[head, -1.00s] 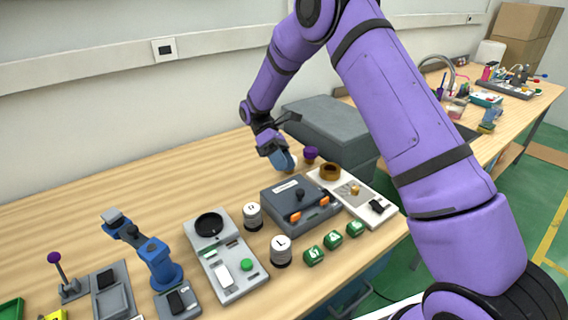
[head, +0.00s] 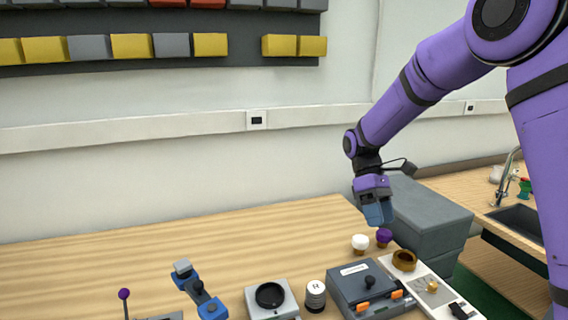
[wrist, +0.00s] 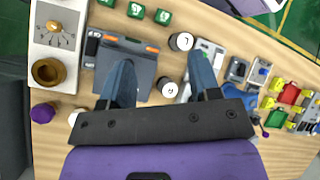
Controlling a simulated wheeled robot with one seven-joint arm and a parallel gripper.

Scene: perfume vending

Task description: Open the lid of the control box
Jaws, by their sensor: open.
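The control box (head: 352,290) is a dark grey box with a white label, a black knob on its lid and two orange latches on the front. It stands at the lower right in the head view, and its lid is down. It also shows in the wrist view (wrist: 143,67), with one finger over part of it. My gripper (head: 377,216) hangs above and behind the box in the head view. Its blue fingers are apart and empty in the wrist view (wrist: 162,75), touching nothing that I can see.
A white panel (head: 461,310) with a brown ring (head: 404,260) stands right of the box. White (head: 360,242) and purple (head: 384,236) knobs stand behind it. A white cylinder (head: 315,296) is at its left. A grey case (head: 425,215) is behind right. The table's back left is bare.

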